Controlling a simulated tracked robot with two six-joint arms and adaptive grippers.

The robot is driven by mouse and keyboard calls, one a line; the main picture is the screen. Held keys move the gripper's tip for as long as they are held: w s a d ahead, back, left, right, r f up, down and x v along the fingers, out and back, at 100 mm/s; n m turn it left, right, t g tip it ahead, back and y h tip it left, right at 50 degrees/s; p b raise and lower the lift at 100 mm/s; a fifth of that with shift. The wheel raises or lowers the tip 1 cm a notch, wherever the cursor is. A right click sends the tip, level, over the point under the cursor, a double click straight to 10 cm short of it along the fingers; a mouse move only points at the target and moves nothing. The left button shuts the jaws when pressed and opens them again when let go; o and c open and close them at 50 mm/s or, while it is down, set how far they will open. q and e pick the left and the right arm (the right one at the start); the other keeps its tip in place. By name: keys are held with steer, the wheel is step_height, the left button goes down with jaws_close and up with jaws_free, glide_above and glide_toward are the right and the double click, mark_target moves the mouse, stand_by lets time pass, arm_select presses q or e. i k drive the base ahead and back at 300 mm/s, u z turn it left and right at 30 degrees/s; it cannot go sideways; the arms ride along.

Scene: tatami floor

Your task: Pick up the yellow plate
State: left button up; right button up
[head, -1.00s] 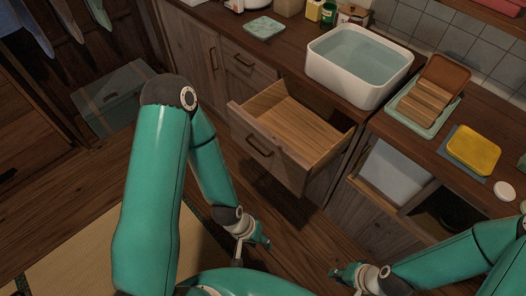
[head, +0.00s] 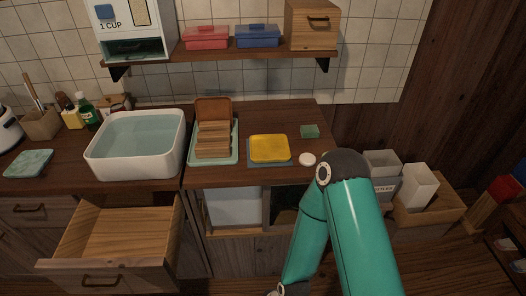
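The yellow plate (head: 269,149) is a rounded square lying flat on a blue-grey mat (head: 284,163) on the wooden counter, right of the middle of the head view. My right arm comes up from the bottom right, and its elbow is close to the counter's front edge, right of the plate. Its forearm hangs down in front of the lower cabinet. Only a bit of the wrist shows at the bottom edge, and the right gripper's fingers are out of the frame. My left arm and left gripper are not in view. Nothing touches the plate from above.
A wooden rack (head: 213,141) on a green tray (head: 233,157) stands left of the plate. A white basin of water (head: 137,170) is further left, above an open drawer (head: 115,274). A white round item (head: 307,159) and green sponge (head: 310,131) lie to the right. A shelf (head: 225,52) hangs above.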

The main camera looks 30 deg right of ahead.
mark_target(271, 148)
steer(key=z, duration=1.05)
steer(key=i, duration=0.15)
steer(key=u, duration=2.65)
steer(key=k, duration=2.05)
steer(key=z, duration=1.1)
steer(key=i, duration=0.7)
steer(key=z, duration=0.2)
